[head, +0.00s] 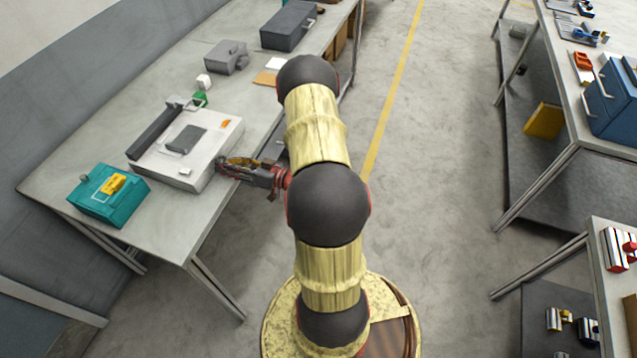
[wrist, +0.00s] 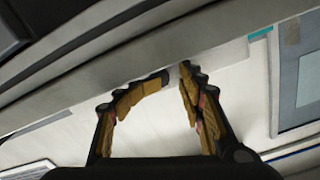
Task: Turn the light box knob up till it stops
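The white light box (head: 207,165), with a dark grey panel on top, lies on the left table. My gripper (head: 228,163) is at the right side of the box, reaching in from the aisle. In the wrist view the two tan-padded fingers of my gripper (wrist: 175,74) lean inward, with their tips close together in front of a pale surface. A narrow light gap shows between the tips. I cannot make out the knob in either view; it may be hidden by the fingers. Whether the tips grip anything is unclear.
A teal case (head: 105,207) with a yellow item stands left of the light box. A long dark bar (head: 156,132) lies along its back. Behind are a green item (head: 200,98), a grey device (head: 227,57) and a dark case (head: 288,27). The aisle floor right of my arm is clear.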

